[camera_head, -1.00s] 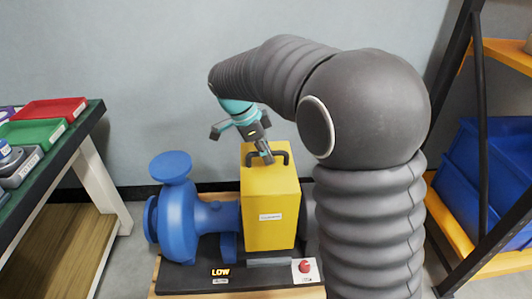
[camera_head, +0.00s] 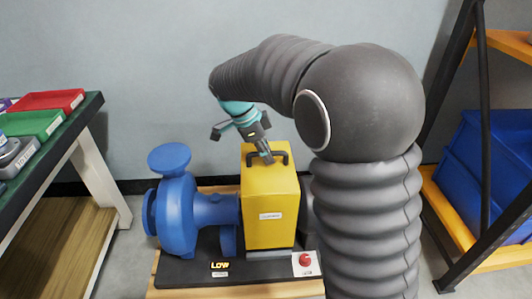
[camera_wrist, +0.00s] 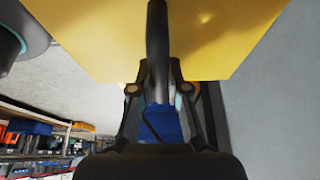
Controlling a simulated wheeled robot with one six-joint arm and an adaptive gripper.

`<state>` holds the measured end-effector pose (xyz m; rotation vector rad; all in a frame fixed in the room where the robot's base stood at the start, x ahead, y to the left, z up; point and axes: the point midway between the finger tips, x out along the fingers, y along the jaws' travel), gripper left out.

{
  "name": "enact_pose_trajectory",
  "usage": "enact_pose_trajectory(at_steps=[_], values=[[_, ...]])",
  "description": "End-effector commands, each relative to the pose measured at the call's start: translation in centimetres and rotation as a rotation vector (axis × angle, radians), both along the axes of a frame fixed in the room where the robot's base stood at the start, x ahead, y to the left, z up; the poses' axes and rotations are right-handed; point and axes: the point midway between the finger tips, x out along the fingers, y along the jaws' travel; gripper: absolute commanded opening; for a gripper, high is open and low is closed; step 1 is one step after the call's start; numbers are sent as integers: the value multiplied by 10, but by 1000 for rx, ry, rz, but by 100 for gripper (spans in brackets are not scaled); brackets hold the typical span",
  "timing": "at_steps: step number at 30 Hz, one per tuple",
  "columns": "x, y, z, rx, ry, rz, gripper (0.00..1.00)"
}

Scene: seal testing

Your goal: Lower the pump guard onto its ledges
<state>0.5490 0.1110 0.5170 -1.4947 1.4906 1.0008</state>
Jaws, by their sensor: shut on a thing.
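The yellow pump guard (camera_head: 270,214) is a box with a black handle on top, standing upright between the blue pump (camera_head: 180,205) and my arm in the head view. My gripper (camera_head: 267,157) is at the handle and shut on it. In the wrist view the dark handle bar (camera_wrist: 157,50) runs between my gripper's fingers (camera_wrist: 158,92), with the guard's yellow face (camera_wrist: 215,35) behind. The guard sits over the dark base plate (camera_head: 190,272). The ledges are hidden, so I cannot tell whether the guard touches them.
A lit "LOW" sign (camera_head: 220,265) and a red button (camera_head: 305,260) are at the base's front. A bench with red (camera_head: 48,103) and green (camera_head: 32,126) trays stands left. A rack with blue bins (camera_head: 490,165) stands right.

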Motion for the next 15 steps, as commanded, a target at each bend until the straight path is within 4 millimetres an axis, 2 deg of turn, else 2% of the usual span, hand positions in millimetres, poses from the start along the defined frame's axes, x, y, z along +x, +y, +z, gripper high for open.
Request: enact_pose_trajectory(at_steps=[15], values=[[1,0,-5,0,-2,1,0]])
